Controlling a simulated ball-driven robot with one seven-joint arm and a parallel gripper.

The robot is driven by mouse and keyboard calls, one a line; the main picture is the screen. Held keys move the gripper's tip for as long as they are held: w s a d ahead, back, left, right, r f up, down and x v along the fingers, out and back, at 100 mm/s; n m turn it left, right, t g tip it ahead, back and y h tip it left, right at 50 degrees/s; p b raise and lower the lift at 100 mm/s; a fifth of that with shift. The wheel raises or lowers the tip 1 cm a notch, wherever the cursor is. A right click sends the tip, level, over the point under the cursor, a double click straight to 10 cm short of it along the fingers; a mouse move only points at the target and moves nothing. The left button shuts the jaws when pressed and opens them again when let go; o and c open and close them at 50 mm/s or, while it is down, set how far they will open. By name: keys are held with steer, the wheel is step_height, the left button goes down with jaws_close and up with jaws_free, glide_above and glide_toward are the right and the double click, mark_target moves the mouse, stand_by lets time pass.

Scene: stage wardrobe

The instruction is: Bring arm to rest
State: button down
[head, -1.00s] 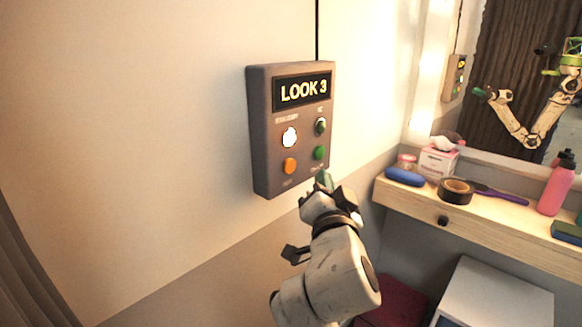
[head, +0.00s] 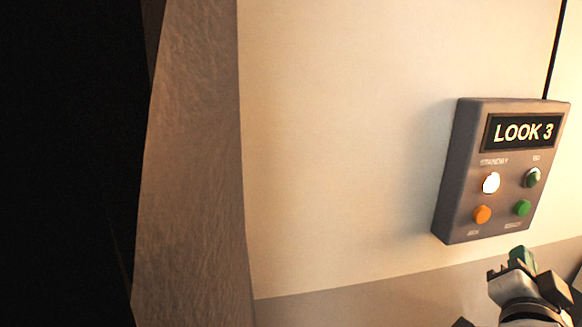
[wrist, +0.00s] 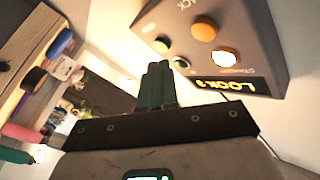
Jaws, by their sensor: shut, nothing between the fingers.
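My gripper (head: 522,258) is at the lower right of the head view, just below the wall control box (head: 448,180). Its green fingers are together with nothing between them, as the wrist view (wrist: 158,84) shows. The fingers look apart from the box, which fills the upper right of the wrist view (wrist: 265,45). The box display reads LOOK 3. A white button (head: 491,183) is lit, with an orange button (head: 482,214) and a green button (head: 522,208) below. Most of my arm is outside the head view.
A brown curtain or panel edge (head: 190,180) stands at left beside a dark area. The pale wall (head: 340,140) between it and the box is bare. In the wrist view, a shelf (wrist: 22,38) with several items, including a pink bottle (wrist: 24,134), lies at left.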

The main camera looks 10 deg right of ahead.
steer(key=s+a+f+n+g+y, duration=0.2)
steer(key=s+f+n+g+y, duration=0.1)
steer(key=f, duration=0.8)
steer(key=s+a+f+n+g+y, duration=0.3)
steer(key=f+y, duration=0.1)
steer(key=f, duration=0.7)
steer(key=s+a+f+n+g+y, duration=0.2)
steer(key=s+a+f+n+g, duration=0.1)
steer(key=s+f, duration=0.4)
steer(key=s+a+f+n+g+y, duration=0.3)
steer(key=s+a+f+n, duration=0.3)
steer(key=s, duration=0.5)
step_height(320, 180, down, 2)
steer(key=shift+s+f+g+y, duration=0.15)
steer(key=shift+f+g+y, duration=0.15)
steer(key=shift+g, duration=0.1)
